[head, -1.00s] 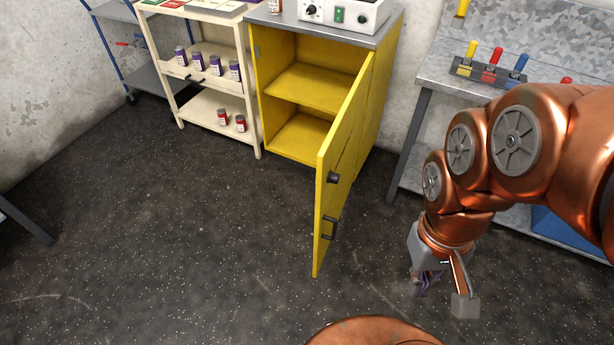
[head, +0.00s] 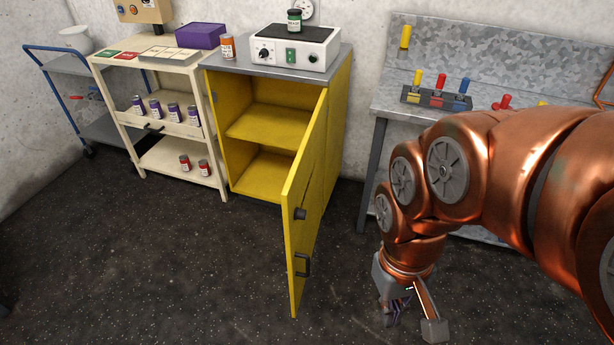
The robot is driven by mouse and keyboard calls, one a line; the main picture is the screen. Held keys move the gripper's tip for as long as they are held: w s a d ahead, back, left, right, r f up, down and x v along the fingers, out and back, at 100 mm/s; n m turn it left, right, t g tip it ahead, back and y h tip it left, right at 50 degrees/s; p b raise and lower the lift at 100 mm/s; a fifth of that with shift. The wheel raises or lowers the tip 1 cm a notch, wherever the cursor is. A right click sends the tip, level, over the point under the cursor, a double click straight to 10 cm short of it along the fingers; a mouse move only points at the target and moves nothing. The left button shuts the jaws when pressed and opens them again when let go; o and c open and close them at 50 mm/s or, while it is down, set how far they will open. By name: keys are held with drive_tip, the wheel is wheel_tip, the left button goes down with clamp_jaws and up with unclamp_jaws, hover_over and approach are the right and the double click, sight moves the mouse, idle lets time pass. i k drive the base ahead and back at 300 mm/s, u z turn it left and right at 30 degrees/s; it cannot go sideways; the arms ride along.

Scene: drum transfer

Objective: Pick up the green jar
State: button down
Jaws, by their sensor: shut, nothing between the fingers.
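The green jar (head: 294,20) has a dark lid and a pale label. It stands upright on top of the white device with dials (head: 292,47), on the grey top of the yellow cabinet. My gripper (head: 412,322) hangs low at the lower right, pointing down over the floor. It is shut and empty, well below the jar and far from it. The near finger partly hides the rest of the gripper.
The yellow cabinet door (head: 310,205) stands open toward me. An orange jar (head: 228,46) is on the cabinet top, left of the device. A cream cart (head: 180,135) holds several jars. A workbench (head: 385,95) stands at right. The floor (head: 170,270) at front left is clear.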

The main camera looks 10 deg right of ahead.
sight(294, 22)
drive_tip(key=z, duration=0.3)
drive_tip(key=k, duration=0.4)
drive_tip(key=z, duration=1)
drive_tip(key=k, duration=0.95)
drive_tip(key=z, duration=0.65)
drive_tip(key=i, duration=1.4)
drive_tip(key=u, duration=0.5)
drive_tip(key=i, duration=1.7)
drive_tip(key=u, duration=1.55)
drive_tip(key=i, duration=0.85)
drive_tip(key=u, duration=1.05)
